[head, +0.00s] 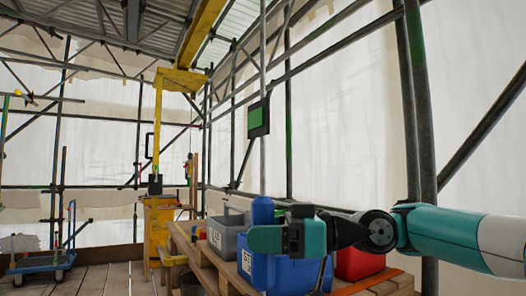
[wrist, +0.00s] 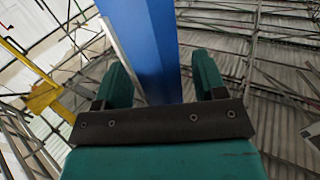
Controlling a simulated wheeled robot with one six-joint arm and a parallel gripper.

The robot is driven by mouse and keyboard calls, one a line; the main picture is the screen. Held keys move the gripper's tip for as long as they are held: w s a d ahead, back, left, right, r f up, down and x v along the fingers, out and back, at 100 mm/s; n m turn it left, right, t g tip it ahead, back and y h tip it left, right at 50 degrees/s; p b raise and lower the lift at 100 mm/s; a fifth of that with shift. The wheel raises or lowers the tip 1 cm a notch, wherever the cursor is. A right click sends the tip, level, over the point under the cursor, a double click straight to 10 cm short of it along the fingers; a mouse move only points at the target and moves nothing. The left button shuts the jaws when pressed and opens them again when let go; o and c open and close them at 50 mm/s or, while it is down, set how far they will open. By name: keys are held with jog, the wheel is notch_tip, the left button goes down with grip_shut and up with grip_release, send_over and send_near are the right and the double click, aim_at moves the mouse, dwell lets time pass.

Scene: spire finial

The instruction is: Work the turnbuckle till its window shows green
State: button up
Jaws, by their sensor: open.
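I cannot make out a turnbuckle or its window for sure in either view. My gripper (head: 268,238) is teal and stands in front of the workbench, at the end of my arm reaching in from the right. In the wrist view its two teal fingers (wrist: 160,72) are apart. A broad blue upright thing (wrist: 155,35) shows beyond and between them; nothing looks gripped, and I cannot tell its distance. A dark panel with a green face (head: 259,118) hangs by a scaffold pole, above and apart from my gripper; I cannot tell what it is.
A wooden bench (head: 205,272) carries a grey bin (head: 228,240), a blue bin (head: 280,275) and a red bin (head: 357,262). A blue rounded thing (head: 262,209) stands behind my gripper. A yellow hoist (head: 158,130) and blue trolley (head: 45,262) stand left. Plank floor (head: 105,280) between looks clear.

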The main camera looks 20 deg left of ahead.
aim_at(262, 111)
notch_tip(262, 111, up, 20)
jog(key=p, duration=1.1)
jog(key=shift+f, duration=0.1)
